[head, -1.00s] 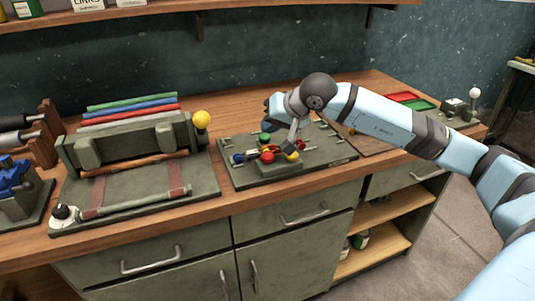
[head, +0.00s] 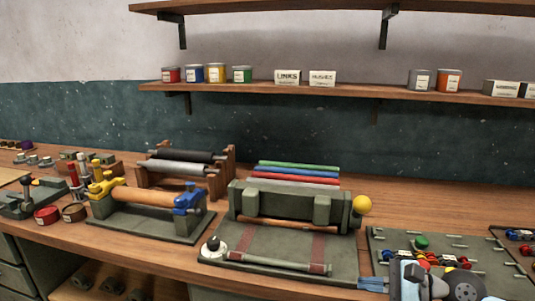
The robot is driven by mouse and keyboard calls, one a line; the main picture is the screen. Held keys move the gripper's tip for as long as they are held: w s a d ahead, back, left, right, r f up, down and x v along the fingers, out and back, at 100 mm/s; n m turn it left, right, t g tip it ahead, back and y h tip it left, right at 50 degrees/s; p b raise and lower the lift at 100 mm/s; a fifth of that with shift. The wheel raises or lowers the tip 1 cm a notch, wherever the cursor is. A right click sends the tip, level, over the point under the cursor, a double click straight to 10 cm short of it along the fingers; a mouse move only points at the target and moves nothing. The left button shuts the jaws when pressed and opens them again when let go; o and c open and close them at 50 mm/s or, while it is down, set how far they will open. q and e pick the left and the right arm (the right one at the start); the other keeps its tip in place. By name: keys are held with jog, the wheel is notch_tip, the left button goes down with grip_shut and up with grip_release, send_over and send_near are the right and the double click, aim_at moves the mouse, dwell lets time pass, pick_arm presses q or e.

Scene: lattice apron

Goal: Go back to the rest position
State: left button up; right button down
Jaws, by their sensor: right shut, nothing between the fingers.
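My right gripper (head: 372,284) shows at the bottom right of the head view, with my pale blue and dark grey wrist beside it. It is shut with nothing in it. It is in front of the green pegged board (head: 458,243) and hides part of that board's front. Small red, green, yellow and blue pieces (head: 421,242) lie on the board. My left gripper is not in view.
A green press-like fixture (head: 290,206) with a yellow knob (head: 362,205) stands left of the board. Further left are a fixture with a wooden roller (head: 143,197) and a roller rack (head: 185,167). Shelves (head: 330,92) with tins run above the bench.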

jog(key=s+a+f+n+t+h, duration=0.15)
jog(key=s+f+n+h, duration=0.35)
jog(key=s+f+n, duration=0.65)
jog(key=s+a+f+n+t+h, duration=0.1)
jog(key=s+f+n+t+h, duration=0.2)
jog(key=s+f+n+h, duration=0.8)
pick_arm(q)
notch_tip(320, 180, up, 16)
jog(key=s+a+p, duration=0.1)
jog(key=p, duration=2)
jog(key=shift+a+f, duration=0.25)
pick_arm(e)
notch_tip(320, 180, up, 12)
jog(key=w+d+m+y, duration=0.1)
jog(key=w+m+y, duration=0.1)
jog(key=m+y, duration=0.3)
jog(key=shift+d+f+y, duration=0.15)
jog(key=shift+d+y, duration=0.05)
jog(key=shift+y, duration=0.1)
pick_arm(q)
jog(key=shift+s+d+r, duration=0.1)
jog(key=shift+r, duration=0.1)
pick_arm(e)
jog(key=shift+w, duration=0.1)
jog(key=shift+d, duration=0.1)
